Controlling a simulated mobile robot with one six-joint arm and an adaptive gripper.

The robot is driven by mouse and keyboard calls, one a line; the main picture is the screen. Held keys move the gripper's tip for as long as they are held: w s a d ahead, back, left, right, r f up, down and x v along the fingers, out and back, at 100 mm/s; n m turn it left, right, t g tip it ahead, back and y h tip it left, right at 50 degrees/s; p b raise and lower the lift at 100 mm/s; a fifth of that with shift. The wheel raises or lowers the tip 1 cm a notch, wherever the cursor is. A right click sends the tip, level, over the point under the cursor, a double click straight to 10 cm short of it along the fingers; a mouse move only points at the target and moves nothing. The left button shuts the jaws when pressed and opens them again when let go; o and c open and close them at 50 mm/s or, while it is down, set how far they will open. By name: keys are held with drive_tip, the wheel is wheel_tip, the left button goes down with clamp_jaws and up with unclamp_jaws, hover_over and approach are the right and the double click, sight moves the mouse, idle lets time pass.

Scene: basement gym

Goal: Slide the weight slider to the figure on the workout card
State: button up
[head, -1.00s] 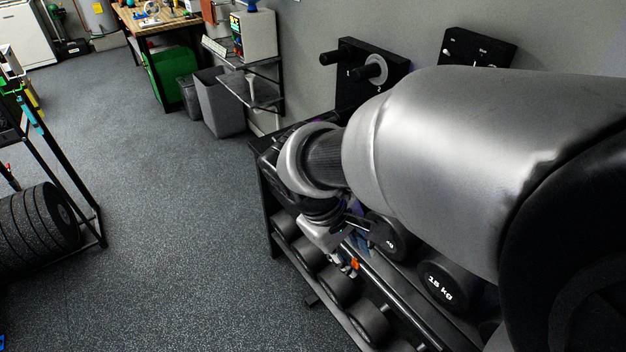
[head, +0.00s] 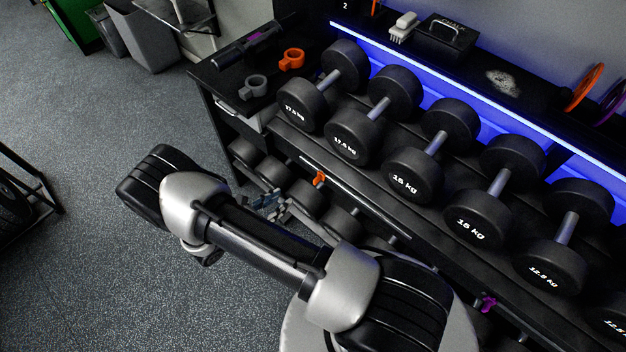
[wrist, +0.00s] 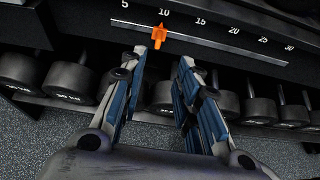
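The orange weight slider (wrist: 159,37) sits on a dark rail with a light scale line (wrist: 225,34), its tip just below the figure 10. The scale reads 5 to 30, left to right. The slider (head: 319,178) and rail (head: 365,205) also show in the head view, on the front of the dumbbell rack. My gripper (wrist: 163,55) is open, its two blue-lined fingers apart with nothing between them. In the wrist view the slider appears just beyond the fingertips, between them; contact is not clear. In the head view the gripper (head: 268,202) is partly hidden. I cannot identify the workout card.
Dumbbells (head: 412,177) fill the rack's upper tier, with more (wrist: 69,80) below the rail. A purple piece (head: 488,302) is on the rack front farther right. A chalk box (head: 447,38) and brush (head: 403,27) stand on top. Floor (head: 90,250) at left is clear.

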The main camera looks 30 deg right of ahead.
drive_tip(key=b, duration=0.4)
approach(314, 181)
drive_tip(key=x, duration=1)
drive_tip(key=shift+a, duration=0.1)
clamp_jaws()
